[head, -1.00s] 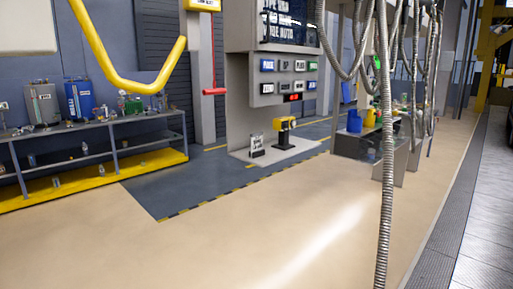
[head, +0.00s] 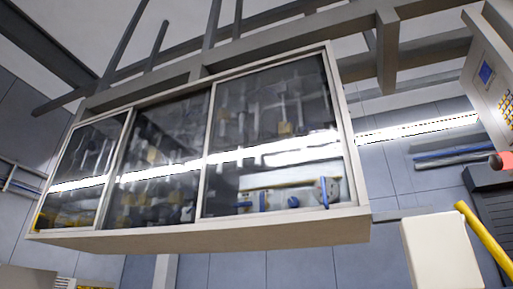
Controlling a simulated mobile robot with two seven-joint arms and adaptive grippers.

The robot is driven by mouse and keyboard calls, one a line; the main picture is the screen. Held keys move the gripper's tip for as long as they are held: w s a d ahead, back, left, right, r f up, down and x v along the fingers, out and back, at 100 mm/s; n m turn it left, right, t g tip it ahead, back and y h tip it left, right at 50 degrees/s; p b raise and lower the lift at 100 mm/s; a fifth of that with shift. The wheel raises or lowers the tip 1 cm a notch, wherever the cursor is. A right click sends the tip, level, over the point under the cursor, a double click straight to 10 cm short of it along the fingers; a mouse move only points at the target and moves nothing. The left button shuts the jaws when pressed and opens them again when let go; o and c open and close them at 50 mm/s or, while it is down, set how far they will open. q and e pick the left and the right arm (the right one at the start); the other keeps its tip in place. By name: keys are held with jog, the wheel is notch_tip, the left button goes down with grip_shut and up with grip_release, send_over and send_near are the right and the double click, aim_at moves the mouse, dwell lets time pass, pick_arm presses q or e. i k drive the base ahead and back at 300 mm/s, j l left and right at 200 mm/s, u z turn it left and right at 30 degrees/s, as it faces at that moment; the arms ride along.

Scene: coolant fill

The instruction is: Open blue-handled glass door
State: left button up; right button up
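A wall-height cabinet (head: 205,238) with a pale frame and three glass panels fills the middle of the head view, seen from below. Its right glass door (head: 265,110) has a thin upright blue handle (head: 325,192) near its lower right corner. The middle panel (head: 165,140) and the left panel (head: 90,160) show no clear handle. All the panels look closed. Bright reflections blur the contents, but blue and grey parts show low behind the right glass. Neither of my grippers is in view.
Grey beams (head: 260,45) run above the cabinet. A cream box (head: 440,252) stands out at the lower right, beside a yellow tube (head: 485,240). A white panel (head: 490,75) is at the right edge. Blue-grey wall shows below the cabinet.

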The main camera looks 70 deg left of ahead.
aim_at(354, 200)
jog(key=u, duration=1.5)
